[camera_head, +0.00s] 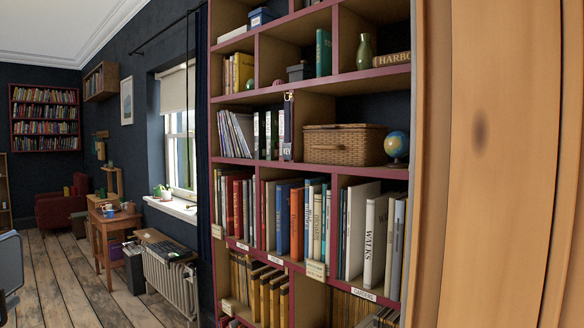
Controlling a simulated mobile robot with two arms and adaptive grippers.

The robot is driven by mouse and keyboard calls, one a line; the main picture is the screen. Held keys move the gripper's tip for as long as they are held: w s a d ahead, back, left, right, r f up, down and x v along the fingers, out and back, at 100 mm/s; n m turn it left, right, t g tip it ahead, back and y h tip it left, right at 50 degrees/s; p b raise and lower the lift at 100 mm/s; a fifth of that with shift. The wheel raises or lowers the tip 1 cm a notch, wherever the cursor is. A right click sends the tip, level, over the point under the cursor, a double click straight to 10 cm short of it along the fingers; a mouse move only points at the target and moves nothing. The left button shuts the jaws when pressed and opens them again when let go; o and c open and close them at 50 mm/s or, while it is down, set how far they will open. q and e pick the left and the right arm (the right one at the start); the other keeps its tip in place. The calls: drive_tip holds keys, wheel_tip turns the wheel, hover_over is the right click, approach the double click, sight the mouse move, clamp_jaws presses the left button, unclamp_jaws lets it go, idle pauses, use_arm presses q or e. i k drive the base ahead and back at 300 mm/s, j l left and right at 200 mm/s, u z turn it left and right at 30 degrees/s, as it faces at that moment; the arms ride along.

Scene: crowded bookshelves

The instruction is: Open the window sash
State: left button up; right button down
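The window (180,140) is on the dark wall at centre left, seen at a steep angle. Its frame is white, and a pale roller blind (177,90) covers the upper part. The lower sash is small in view, and I cannot tell whether it is shut or raised. The white sill (172,208) bears a pale pot with a green plant (162,192). Neither of my grippers is in view.
A tall crowded bookshelf (312,168) stands close by, right of the window. A large wooden panel (505,160) fills the right side. A radiator (172,283) stands below the window, with a desk (108,235) beyond. Wooden floor (62,290) is clear at lower left.

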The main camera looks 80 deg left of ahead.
sight(192, 196)
drive_tip(key=u, duration=3.4)
drive_tip(key=i+l+u, duration=0.15)
drive_tip(key=i+u, duration=0.2)
drive_tip(key=i, duration=0.75)
drive_tip(key=i+j+u, duration=0.25)
drive_tip(key=i, duration=0.85)
drive_tip(key=i+l+u, duration=0.1)
drive_tip(key=i+u, duration=0.15)
drive_tip(key=i, duration=0.8)
